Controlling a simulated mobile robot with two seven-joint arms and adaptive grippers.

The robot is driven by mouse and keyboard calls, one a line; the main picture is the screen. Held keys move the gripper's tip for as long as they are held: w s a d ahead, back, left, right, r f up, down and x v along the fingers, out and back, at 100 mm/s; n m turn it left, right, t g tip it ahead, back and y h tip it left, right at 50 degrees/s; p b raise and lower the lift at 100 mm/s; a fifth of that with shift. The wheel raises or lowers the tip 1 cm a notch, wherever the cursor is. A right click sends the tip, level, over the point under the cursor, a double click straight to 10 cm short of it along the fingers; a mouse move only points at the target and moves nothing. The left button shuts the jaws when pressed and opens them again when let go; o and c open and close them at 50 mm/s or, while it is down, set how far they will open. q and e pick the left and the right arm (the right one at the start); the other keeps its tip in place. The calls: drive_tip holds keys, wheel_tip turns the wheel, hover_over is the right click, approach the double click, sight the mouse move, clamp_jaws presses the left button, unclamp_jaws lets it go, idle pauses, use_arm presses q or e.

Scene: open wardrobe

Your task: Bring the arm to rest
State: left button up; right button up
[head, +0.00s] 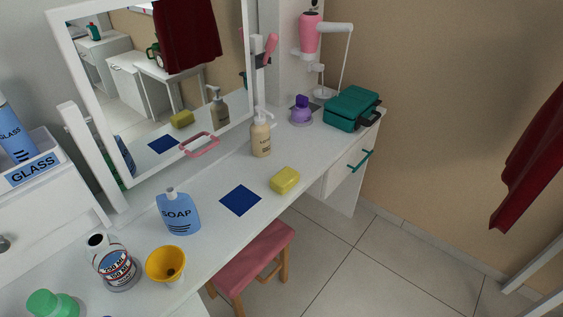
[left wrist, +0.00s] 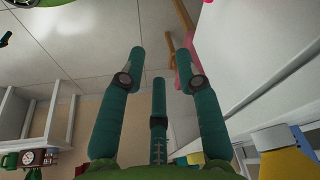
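My left gripper (left wrist: 161,62) shows in the left wrist view, with teal fingers spread apart and nothing between them. Its fingers stand over a background of floor tiles (left wrist: 90,50). A pink and wooden piece, seemingly the stool (left wrist: 185,55), shows just beyond the right finger. A white furniture face (left wrist: 255,60) is to the right of the fingers. Neither of my grippers shows in the head view, and my right gripper is in neither view.
The dressing table (head: 225,245) holds a soap bottle (head: 178,213), a blue square (head: 240,200), a yellow sponge (head: 285,180), a yellow cup (head: 166,264) and a teal case (head: 352,108). A pink-topped stool (head: 252,262) stands at its front. Floor (head: 370,260) on the right is clear.

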use_arm(q)
drive_tip(key=s+f+g, duration=0.1)
drive_tip(key=s+f, duration=0.1)
drive_tip(key=f, duration=0.9)
drive_tip(key=s+f, duration=0.2)
drive_tip(key=f, duration=1)
drive_tip(key=s+a+f+g+p, duration=0.1)
drive_tip(key=s+a+f, duration=0.2)
drive_tip(key=s+f, duration=0.7)
drive_tip(key=s, duration=0.4)
drive_tip(key=shift+s, duration=0.15)
